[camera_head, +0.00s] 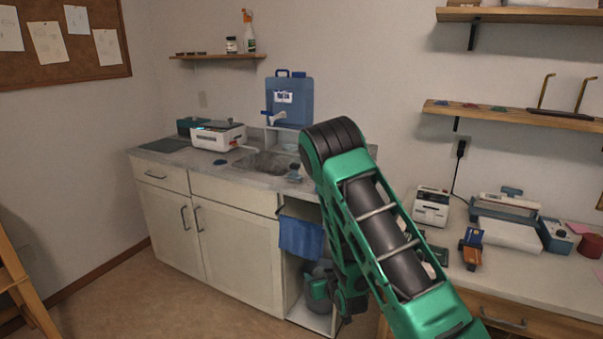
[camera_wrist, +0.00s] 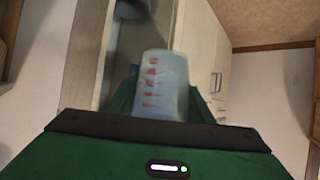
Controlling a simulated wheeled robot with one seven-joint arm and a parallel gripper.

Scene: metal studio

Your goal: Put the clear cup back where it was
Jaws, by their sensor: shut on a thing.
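The clear cup (camera_wrist: 163,72), translucent with red markings, is in the wrist view just beyond the green body of my gripper (camera_wrist: 162,98). My gripper is shut on the cup, with a dark green finger on each side of it. The cup's lower part is hidden behind the gripper's dark edge. In the head view I cannot make out the cup. My green arm fills the middle right there and hides part of the open cupboard bay.
The counter (camera_head: 147,154) holds a sink (camera_head: 262,163), a white device (camera_head: 218,136) and a blue water container (camera_head: 289,100). A blue towel (camera_head: 300,237) hangs at the open bay, with a bucket (camera_head: 317,288) inside. The right worktop (camera_head: 575,275) carries several devices.

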